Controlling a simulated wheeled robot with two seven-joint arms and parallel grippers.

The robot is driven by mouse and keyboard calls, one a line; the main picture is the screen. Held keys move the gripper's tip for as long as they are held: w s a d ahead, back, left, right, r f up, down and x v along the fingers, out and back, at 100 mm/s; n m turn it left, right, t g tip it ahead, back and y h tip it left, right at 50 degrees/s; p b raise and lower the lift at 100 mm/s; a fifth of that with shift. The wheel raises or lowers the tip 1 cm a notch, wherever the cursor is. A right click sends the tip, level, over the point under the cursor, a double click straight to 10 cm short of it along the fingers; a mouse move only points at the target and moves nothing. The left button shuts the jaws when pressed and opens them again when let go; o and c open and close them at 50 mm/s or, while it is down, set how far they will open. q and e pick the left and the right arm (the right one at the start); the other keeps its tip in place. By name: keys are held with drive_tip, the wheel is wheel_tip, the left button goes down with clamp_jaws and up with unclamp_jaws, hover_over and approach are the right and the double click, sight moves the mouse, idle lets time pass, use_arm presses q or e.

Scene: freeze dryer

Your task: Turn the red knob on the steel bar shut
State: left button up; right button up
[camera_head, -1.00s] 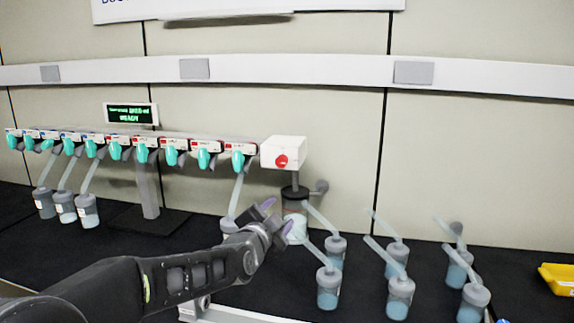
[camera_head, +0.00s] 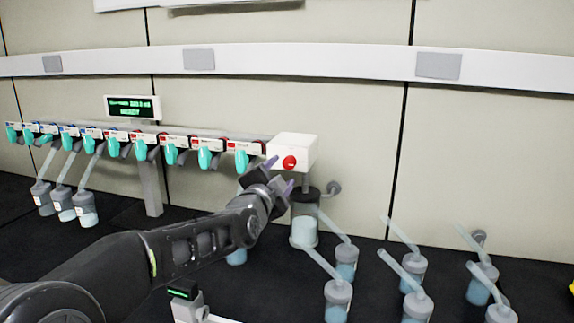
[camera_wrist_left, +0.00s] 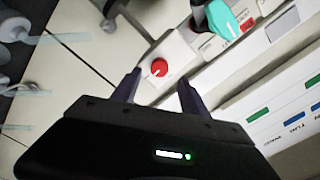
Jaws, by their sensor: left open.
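The red knob (camera_head: 289,162) sits on the front of a white box at the right end of the steel bar (camera_head: 225,138). It also shows in the left wrist view (camera_wrist_left: 159,68), just beyond and between my fingertips, with a white mark on its face. My left gripper (camera_head: 279,175) is open and empty, its purple-tipped fingers a little below and left of the knob in the head view. In the left wrist view the gripper (camera_wrist_left: 160,84) points at the knob without touching it. My right gripper is not in view.
Several teal valves (camera_head: 204,158) line the bar to the left, close to my gripper; one shows in the wrist view (camera_wrist_left: 222,20). A grey-lidded canister (camera_head: 304,230) stands below the box. Several flasks with slanted tubes (camera_head: 338,292) stand on the black bench at the right.

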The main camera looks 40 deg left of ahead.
sight(288, 164)
use_arm(q)
drive_tip(key=p+x, duration=0.1)
drive_tip(key=x, duration=0.5)
drive_tip(key=shift+s, duration=0.1)
drive_tip(key=shift+c, duration=0.4)
clamp_jaws()
